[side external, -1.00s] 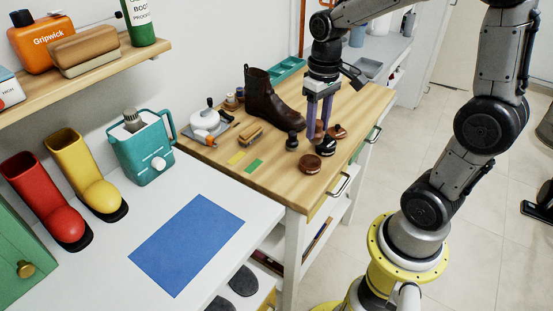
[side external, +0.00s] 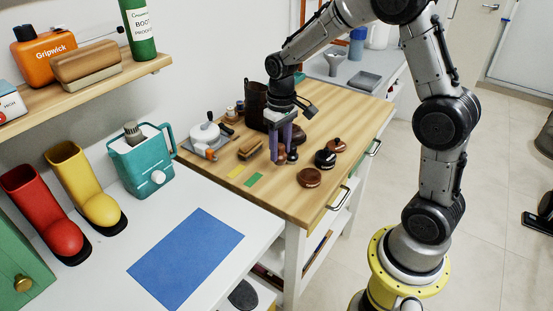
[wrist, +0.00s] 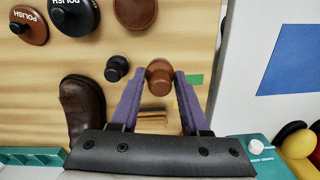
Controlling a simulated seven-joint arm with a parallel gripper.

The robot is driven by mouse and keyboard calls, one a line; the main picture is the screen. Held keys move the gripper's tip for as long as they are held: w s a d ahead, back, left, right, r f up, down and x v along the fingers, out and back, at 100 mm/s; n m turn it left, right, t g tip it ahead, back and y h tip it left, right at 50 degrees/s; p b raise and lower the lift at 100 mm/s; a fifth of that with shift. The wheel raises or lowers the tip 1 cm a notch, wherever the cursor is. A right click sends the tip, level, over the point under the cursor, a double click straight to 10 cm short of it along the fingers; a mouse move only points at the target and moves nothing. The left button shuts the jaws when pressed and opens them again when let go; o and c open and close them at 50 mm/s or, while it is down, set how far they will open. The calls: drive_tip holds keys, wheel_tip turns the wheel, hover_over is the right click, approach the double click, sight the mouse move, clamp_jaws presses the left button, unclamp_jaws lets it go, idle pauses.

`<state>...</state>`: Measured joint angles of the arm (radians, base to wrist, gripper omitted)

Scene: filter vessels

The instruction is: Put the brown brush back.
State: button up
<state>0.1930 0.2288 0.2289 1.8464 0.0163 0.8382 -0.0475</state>
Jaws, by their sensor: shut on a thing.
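The brown brush (wrist: 159,77), with a rounded knob top, is between the purple fingertips of my gripper (wrist: 158,80) in the wrist view. My gripper (side external: 281,158) is shut on it, low over the wooden worktop in the side view, where the fingers partly hide the brush. A dark brush with a black knob (wrist: 117,68) stands just beside it, also visible in the side view (side external: 292,154). A green strip (side external: 254,180) and a yellow strip (side external: 236,171) lie on the worktop, left of my gripper. I cannot tell whether the brown brush touches the wood.
Polish tins, one black (side external: 325,159) and one brown (side external: 309,178), lie to the right. A wooden brush (side external: 250,149) and a white pot on a tray (side external: 205,135) stand left. The brown boot (side external: 256,105) is behind my gripper.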

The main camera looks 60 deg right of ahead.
drive_tip(key=shift+w+d+f, duration=0.1)
drive_tip(key=shift+w+f, duration=0.35)
drive_tip(key=shift+f, duration=0.1)
drive_tip(key=shift+w+f, duration=0.2)
drive_tip(key=shift+f, duration=1.6)
drive_tip(key=shift+f, duration=0.2)
drive_tip(key=o, duration=1.2)
drive_tip(key=shift+r, duration=0.15)
